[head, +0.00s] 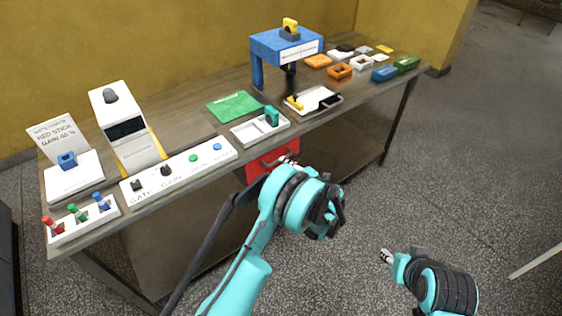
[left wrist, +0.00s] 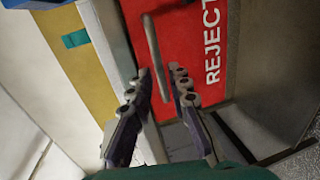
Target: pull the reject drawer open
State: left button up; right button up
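The reject drawer has a red front (head: 258,166) under the table's front edge. In the left wrist view its red front (left wrist: 195,45) carries white "REJECT" lettering. A grey bar handle (left wrist: 156,48) runs along it. My left gripper (left wrist: 160,75) is open, its two fingers apart, with the lower end of the handle showing between them. I cannot tell whether they touch it. In the head view my left arm hides part of the drawer, and little of the left gripper (head: 288,160) shows. My right gripper (head: 386,256) is low at the right, over the floor, away from the drawer.
The table above holds a white control panel (head: 180,170) with knobs and buttons, a white tray (head: 245,134), a green sheet (head: 235,106) and a blue stand (head: 268,46). Small coloured parts lie at the right end. The floor before the table is clear.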

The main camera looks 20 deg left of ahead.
pick_arm(q)
jog(key=b+x, duration=0.1)
jog(key=x, duration=0.3)
jog(key=shift+w+a, duration=0.1)
grip_shut()
